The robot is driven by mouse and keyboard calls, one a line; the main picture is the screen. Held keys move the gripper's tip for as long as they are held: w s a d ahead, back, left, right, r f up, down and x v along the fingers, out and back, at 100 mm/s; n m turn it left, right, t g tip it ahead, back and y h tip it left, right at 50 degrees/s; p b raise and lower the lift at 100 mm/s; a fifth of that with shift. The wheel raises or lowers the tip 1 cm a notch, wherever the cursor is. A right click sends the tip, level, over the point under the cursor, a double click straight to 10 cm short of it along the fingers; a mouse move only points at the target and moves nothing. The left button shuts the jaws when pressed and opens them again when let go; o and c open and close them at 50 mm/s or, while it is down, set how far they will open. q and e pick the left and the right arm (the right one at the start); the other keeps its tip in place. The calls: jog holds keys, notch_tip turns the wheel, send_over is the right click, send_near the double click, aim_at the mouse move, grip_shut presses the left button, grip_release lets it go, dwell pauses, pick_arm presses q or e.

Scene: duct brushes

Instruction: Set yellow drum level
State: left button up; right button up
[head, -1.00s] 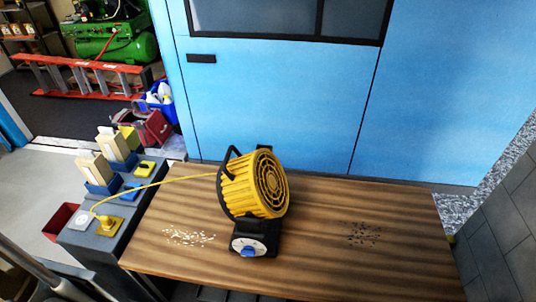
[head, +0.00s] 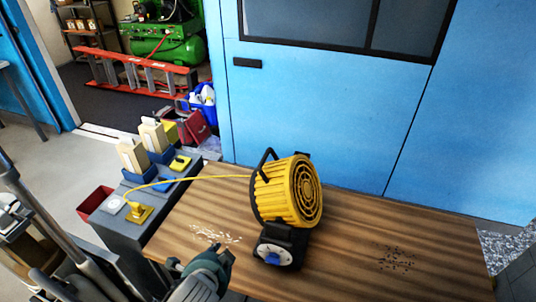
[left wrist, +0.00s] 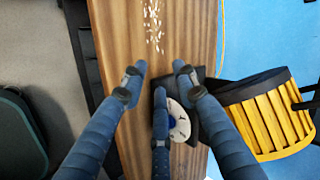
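The yellow drum (head: 290,190), ribbed with a round grille, sits on a black stand (head: 290,240) on the wooden table. Its grille faces right and appears tipped somewhat upward. A white dial with a blue knob (head: 272,257) is on the stand's front. My left gripper (head: 208,262) is at the table's front edge, left of the dial and apart from the drum. In the left wrist view its three fingers (left wrist: 160,76) are spread and empty. One finger partly covers the dial (left wrist: 180,122) there; the drum (left wrist: 268,118) is at the right. My right gripper is not in view.
Pale bits (head: 215,235) and dark bits (head: 396,258) lie on the table (head: 350,250). A blue wall (head: 320,110) stands behind. The table's right part is mostly clear.

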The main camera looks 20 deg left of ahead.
pick_arm(q)
jog(key=w+r+m+t, duration=0.6)
jog(key=w+r+m, duration=0.4)
jog(key=w+m, duration=0.15)
jog(key=m+t+h, duration=0.3)
jog(key=m, duration=1)
send_near(269, 150)
jog(key=shift+s+a+f, duration=0.4)
jog(key=shift+s+f, duration=0.15)
jog(key=shift+d+r+m+h, duration=0.15)
jog(key=shift+m+h, duration=0.15)
jog(key=shift+m, duration=0.15)
jog(key=w, duration=1.1)
jog(key=shift+d+p, duration=0.2)
jog(key=shift+p, duration=0.15)
grip_shut()
